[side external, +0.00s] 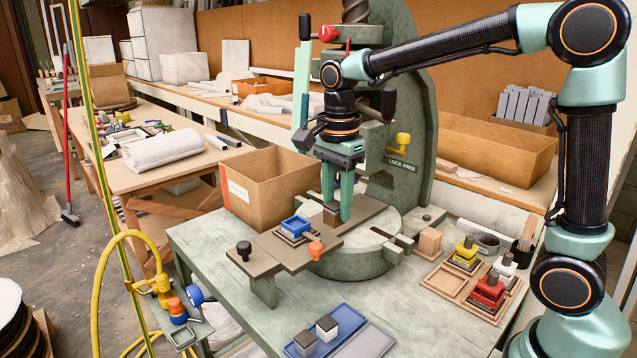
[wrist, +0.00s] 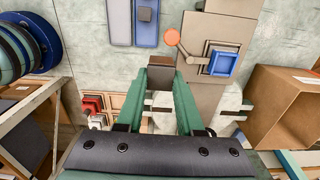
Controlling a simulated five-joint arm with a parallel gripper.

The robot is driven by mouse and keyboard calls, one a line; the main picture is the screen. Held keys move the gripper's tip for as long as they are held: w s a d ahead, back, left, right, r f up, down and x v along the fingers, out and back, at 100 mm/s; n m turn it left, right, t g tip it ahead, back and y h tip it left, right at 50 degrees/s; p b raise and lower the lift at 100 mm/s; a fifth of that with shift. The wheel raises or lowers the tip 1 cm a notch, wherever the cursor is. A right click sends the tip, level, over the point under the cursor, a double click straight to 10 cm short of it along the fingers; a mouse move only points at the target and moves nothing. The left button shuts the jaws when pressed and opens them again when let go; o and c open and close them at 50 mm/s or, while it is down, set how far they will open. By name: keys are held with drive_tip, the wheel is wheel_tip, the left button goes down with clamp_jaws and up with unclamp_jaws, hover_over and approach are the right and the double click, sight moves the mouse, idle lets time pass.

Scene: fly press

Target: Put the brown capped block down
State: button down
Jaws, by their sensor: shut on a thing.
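The brown capped block (wrist: 161,68) is between my fingertips in the wrist view. In the side external view only a small dark part of the block (side external: 331,214) shows, low between the fingers. My gripper (side external: 338,210) is shut on it, pointing down over the press bed, behind the plate with the blue die. It also shows in the wrist view (wrist: 162,76). I cannot tell whether the block touches the surface under it.
The blue die (side external: 296,226) sits on the plate beside an orange knob (side external: 315,248). A cardboard box (side external: 262,190) stands close left. A blue tray (side external: 344,319) holds two dark-topped blocks. A wooden tray (side external: 447,284) with red and yellow dies lies right. The press frame (side external: 412,120) rises behind.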

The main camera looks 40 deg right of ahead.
drive_tip(key=r, duration=0.1)
hover_over(298, 225)
drive_tip(key=s, duration=0.2)
drive_tip(key=w, duration=0.2)
drive_tip(key=shift+f, duration=3.95)
drive_tip(key=c, duration=0.5)
unclamp_jaws()
drive_tip(key=shift+f, duration=0.15)
drive_tip(key=shift+c, duration=0.2)
